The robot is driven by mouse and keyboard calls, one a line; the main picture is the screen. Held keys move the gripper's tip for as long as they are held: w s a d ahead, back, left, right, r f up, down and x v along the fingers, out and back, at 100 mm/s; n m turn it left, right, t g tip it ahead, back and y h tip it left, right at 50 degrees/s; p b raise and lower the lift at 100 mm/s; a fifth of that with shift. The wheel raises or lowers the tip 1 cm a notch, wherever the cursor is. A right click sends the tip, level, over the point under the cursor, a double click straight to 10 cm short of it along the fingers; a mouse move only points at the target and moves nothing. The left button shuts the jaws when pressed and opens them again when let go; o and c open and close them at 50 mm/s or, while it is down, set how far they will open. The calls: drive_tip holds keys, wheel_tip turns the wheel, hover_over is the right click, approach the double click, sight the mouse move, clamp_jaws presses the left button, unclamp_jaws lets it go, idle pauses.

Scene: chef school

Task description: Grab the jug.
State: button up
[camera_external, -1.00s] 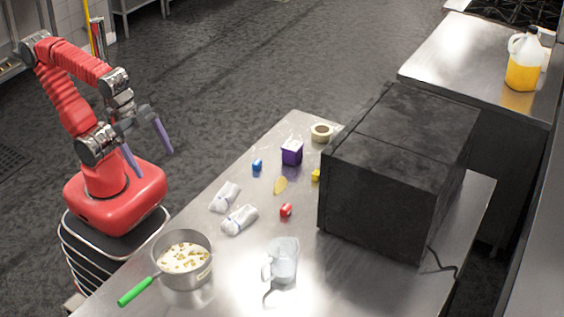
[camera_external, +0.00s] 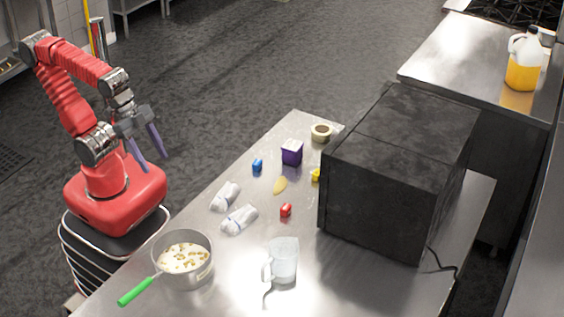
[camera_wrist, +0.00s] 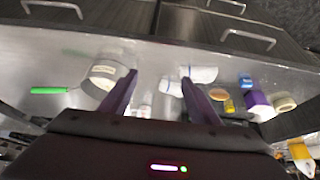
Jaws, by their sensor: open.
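A clear jug with a handle (camera_external: 284,259) stands upright on the near part of the steel table, right of the pot. A larger jug with orange liquid (camera_external: 523,62) stands on the far right counter; it also shows at the lower right edge of the wrist view (camera_wrist: 301,152). My gripper (camera_external: 155,162) is open and empty, above my red base, left of the table and apart from both jugs. In the wrist view its purple fingers (camera_wrist: 160,79) are spread. The clear jug is hard to make out there, partly hidden by the fingers and gripper body.
A pot with a green handle (camera_external: 184,258) stands at the table's near left edge. A large black box-shaped appliance (camera_external: 395,165) fills the right side.

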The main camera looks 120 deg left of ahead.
drive_tip(key=c, duration=0.6)
drive_tip(key=w+d+f+g, duration=0.1)
drive_tip(key=w+d+f, duration=0.15)
drive_tip(key=w, duration=0.85)
drive_tip(key=w+d+f+m+g, duration=0.1)
drive_tip(key=w+d, duration=0.3)
drive_tip(key=w, duration=0.7)
drive_tip(key=w+d+f+g, duration=0.1)
drive_tip(key=w+d+f, duration=0.15)
drive_tip(key=w, duration=0.95)
drive_tip(key=shift+n+t, duration=0.3)
drive_tip(key=shift+t, duration=0.6)
drive_tip(key=w+r, duration=0.2)
drive_tip(key=w+d+r, duration=0.1)
drive_tip(key=w, duration=0.1)
drive_tip(key=w+d+r, duration=0.1)
drive_tip(key=w+r, duration=0.1)
drive_tip(key=w, duration=0.1)
drive_tip(key=shift+r, duration=0.35)
drive_tip(key=shift+f, duration=0.1)
